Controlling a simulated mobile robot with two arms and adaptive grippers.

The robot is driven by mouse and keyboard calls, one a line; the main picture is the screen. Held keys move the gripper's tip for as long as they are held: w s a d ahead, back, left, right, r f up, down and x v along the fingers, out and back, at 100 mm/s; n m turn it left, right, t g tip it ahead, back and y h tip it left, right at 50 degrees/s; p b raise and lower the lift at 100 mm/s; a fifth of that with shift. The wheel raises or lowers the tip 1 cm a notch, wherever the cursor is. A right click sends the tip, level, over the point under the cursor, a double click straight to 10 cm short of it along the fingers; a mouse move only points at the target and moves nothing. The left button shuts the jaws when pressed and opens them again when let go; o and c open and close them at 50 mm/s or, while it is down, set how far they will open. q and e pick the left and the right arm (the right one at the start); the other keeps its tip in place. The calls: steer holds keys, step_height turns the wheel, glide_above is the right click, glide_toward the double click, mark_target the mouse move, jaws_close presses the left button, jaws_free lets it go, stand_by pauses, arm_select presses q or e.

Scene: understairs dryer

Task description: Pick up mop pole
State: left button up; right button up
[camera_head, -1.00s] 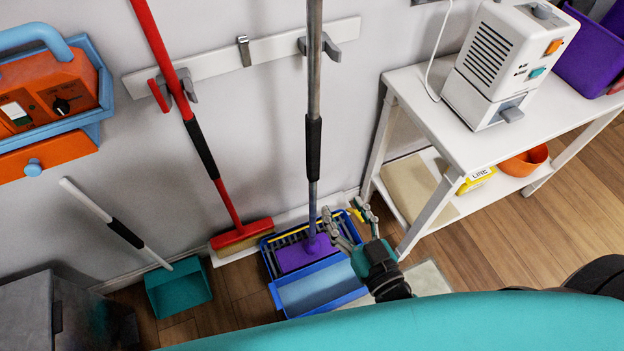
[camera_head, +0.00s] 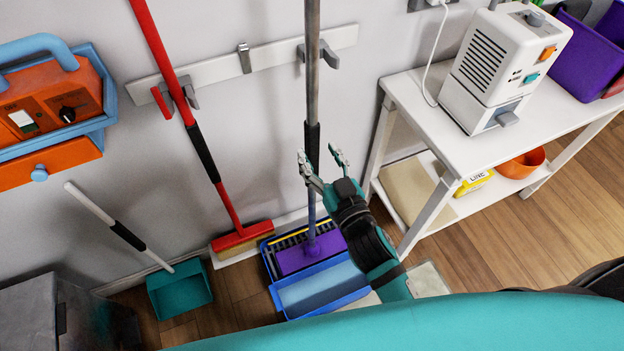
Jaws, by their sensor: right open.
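The mop pole (camera_head: 312,80) is grey with a black grip sleeve and stands upright near the wall, passing by a clip on the white rail. Its purple mop head (camera_head: 310,252) rests in the blue bucket (camera_head: 325,290) on the floor. My right gripper (camera_head: 322,163) is open, with its two fingers pointing up and spread beside the lower part of the black sleeve. In the picture the fingers lie on either side of the pole; whether they are at its depth, or touch it, I cannot tell. My left gripper is not in view.
A red broom (camera_head: 180,85) hangs left of the pole on the white rail (camera_head: 225,68). A teal dustpan (camera_head: 180,288) stands at lower left. A white table (camera_head: 425,115) with a white machine (camera_head: 500,65) stands close on the right. Wooden floor lies open at lower right.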

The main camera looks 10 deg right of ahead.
mark_target(315, 146)
steer(key=w, duration=0.4)
steer(key=shift+w+a+p, duration=0.3)
steer(key=shift+w+a, duration=0.05)
steer(key=shift+s, duration=0.1)
jaws_close()
steer(key=shift+r, duration=0.2)
